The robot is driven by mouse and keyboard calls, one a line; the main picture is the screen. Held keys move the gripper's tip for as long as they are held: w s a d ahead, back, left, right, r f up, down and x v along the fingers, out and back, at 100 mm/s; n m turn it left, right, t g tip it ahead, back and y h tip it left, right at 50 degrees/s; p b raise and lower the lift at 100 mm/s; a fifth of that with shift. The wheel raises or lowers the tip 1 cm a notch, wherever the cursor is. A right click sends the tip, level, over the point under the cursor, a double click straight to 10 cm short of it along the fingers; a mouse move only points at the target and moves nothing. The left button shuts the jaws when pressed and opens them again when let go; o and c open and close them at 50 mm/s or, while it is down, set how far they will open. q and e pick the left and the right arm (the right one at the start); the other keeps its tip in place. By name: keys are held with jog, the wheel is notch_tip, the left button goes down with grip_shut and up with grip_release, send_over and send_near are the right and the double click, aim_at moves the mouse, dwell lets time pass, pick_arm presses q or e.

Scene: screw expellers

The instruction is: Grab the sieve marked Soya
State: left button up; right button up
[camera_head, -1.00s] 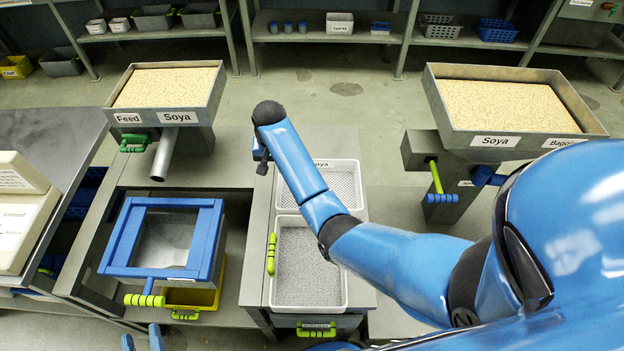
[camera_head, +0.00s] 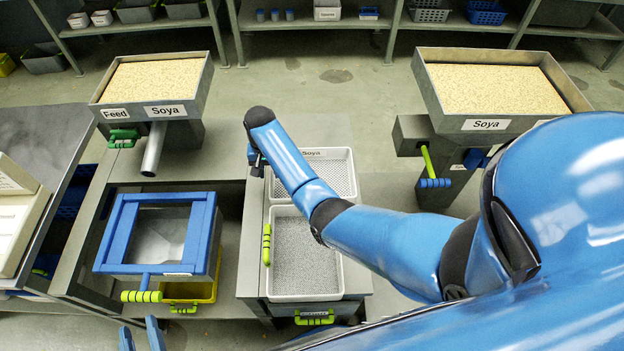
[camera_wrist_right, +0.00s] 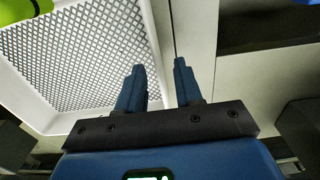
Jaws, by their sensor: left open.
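The sieve marked Soya (camera_head: 341,160) is a white rectangular tray with a mesh floor, on the middle bench behind a second white sieve (camera_head: 333,275). My right arm crosses over it and hides part of it. My right gripper (camera_head: 255,158) is at the Soya sieve's left side. In the right wrist view its two blue fingers (camera_wrist_right: 161,70) are apart, with nothing seen held between them. A white rim and diamond mesh (camera_wrist_right: 95,55) lie behind and left of the fingers; contact cannot be told. My left gripper (camera_head: 141,335) is open at the bottom left, away from the sieves.
A green handle (camera_head: 266,245) stands beside the front sieve. A blue-framed box (camera_head: 155,235) is to the left, over a yellow bin (camera_head: 190,291). Soya hoppers stand at back left (camera_head: 150,85) and right (camera_head: 495,90). Floor is clear behind the bench.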

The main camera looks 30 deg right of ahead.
aim_at(271, 174)
jog(key=shift+s+f, duration=0.1)
jog(key=shift+f, duration=1.5)
grip_shut()
